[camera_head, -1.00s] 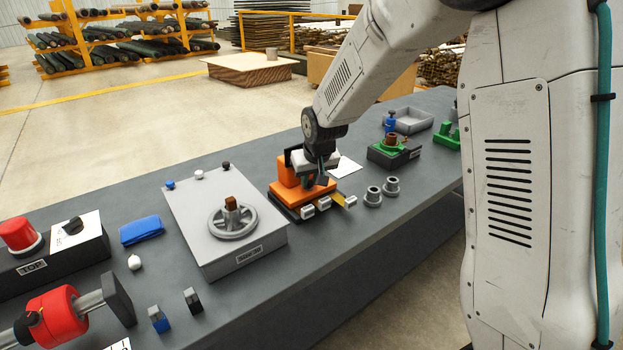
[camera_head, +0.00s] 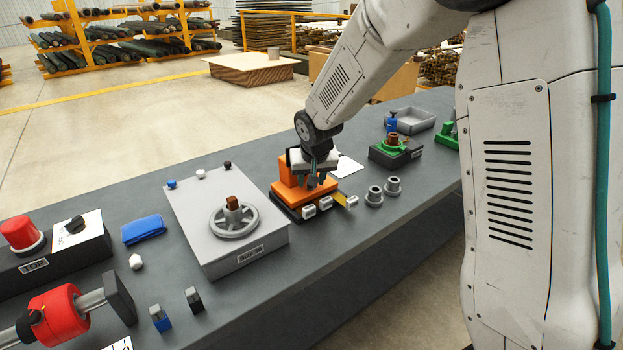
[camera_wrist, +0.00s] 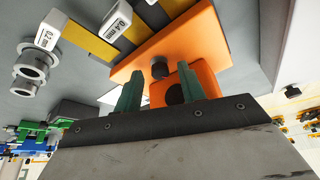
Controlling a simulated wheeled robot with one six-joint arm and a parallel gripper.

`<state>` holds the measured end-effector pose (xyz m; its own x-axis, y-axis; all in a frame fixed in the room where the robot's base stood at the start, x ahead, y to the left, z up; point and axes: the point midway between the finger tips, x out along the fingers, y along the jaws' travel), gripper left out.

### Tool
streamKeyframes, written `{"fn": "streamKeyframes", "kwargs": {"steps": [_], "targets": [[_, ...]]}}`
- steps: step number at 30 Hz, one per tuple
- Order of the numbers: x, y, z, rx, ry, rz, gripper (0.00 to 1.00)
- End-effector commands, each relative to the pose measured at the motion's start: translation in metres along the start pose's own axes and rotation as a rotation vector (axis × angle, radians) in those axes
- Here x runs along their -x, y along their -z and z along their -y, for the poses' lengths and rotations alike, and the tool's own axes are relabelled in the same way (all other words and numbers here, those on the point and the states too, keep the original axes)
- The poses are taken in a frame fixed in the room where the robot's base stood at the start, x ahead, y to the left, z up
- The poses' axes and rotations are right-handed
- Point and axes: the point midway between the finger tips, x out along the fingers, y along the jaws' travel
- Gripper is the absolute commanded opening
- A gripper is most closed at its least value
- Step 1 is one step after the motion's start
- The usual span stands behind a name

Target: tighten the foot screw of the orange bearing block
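The orange bearing block (camera_head: 288,172) stands on the grey bench, with an orange foot plate spreading from its base. In the wrist view, the block (camera_wrist: 206,72) shows a dark round bore. A dark foot screw (camera_wrist: 160,69) sits on the foot plate (camera_wrist: 165,45) in front of the bore. My gripper (camera_wrist: 160,72) is open, its two green fingers apart with the screw showing between their tips. I cannot tell whether either finger touches it. In the head view, my gripper (camera_head: 314,183) is over the foot plate and hides the screw.
White-tagged gauge strips, one marked 0.4 mm (camera_wrist: 116,20), lie against the foot plate. Two grey bushings (camera_head: 374,196) stand to the right. A grey box with a handwheel (camera_head: 233,218) is close on the left. A green fixture (camera_head: 392,150) stands farther right.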

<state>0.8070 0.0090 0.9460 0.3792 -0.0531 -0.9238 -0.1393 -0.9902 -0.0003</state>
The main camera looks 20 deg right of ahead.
Motion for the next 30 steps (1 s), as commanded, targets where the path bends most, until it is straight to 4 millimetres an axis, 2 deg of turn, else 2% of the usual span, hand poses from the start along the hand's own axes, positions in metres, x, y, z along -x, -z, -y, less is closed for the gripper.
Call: {"fn": "streamKeyframes", "kwargs": {"steps": [10, 22, 30], "targets": [[0.005, 0.001, 0.000, 0.000, 0.001, -0.002, 0.41], [0.066, 0.001, 0.000, 0.000, 0.001, -0.003, 0.41], [0.078, 0.000, 0.000, 0.001, 0.000, 0.000, 0.41]]}}
